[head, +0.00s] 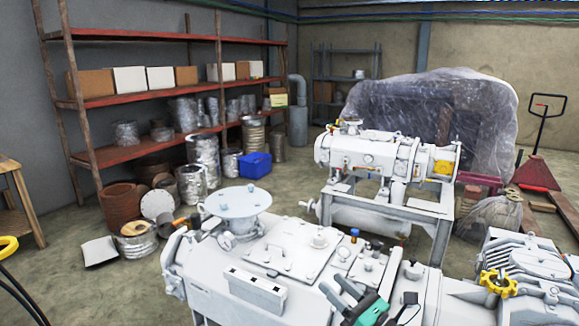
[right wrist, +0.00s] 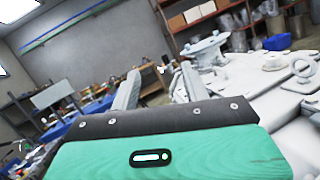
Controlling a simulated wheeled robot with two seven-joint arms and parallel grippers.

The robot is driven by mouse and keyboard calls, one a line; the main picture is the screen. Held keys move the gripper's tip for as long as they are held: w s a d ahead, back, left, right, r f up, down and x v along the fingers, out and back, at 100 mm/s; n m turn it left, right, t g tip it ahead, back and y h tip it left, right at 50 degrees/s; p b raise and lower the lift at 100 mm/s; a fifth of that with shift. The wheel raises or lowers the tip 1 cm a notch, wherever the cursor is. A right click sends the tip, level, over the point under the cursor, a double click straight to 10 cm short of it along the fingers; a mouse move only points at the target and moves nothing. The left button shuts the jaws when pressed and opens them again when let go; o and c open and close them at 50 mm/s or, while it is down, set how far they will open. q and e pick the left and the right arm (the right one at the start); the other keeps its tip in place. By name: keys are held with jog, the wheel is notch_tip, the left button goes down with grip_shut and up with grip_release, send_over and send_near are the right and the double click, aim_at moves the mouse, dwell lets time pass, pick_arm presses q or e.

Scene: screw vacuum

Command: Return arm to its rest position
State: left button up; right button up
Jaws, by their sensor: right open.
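My right gripper (head: 333,285) is low in the middle of the head view, in front of the big white screw vacuum machine (head: 255,285). Its green and dark grey body is cut by the bottom edge. In the right wrist view my right gripper (right wrist: 160,72) shows two grey fingers apart with nothing between them. The machine also shows at the right of that view (right wrist: 285,115). I cannot tell whether the gripper touches it. My left gripper is in neither view.
A second white machine (head: 390,160) on a frame stands behind. Red shelves (head: 150,101) with boxes and cans line the left wall. A blue crate (head: 254,165) is on the floor. A red pallet jack (head: 536,175) is at right. Floor at left is partly free.

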jog(key=s+d+f+m+g+h, duration=0.1)
jog(key=s+d+f+m+h, duration=0.6)
jog(key=m, duration=0.7)
jog(key=s+d+f+m+h, duration=0.4)
jog(key=f+m+h, duration=0.4)
jog(key=m, duration=0.7)
jog(key=s+d+f+m+g, duration=0.1)
jog(key=s+f+m+g, duration=0.4)
jog(key=s, duration=0.6)
jog(key=s+d+f+m+g, duration=0.1)
jog(key=s+f+m+g, duration=0.45)
jog(key=s, duration=0.65)
notch_tip(320, 180, down, 29)
jog(key=g, duration=0.2)
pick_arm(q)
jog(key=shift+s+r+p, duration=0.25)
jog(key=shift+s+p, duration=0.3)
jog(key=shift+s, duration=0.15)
pick_arm(e)
jog(key=s+d+f, duration=0.2)
jog(key=s+f, duration=1.7)
jog(key=shift+d+g, duration=0.35)
jog(key=shift+d, duration=0.05)
jog(key=shift+s+f+n, duration=0.1)
jog(key=shift+n, duration=0.15)
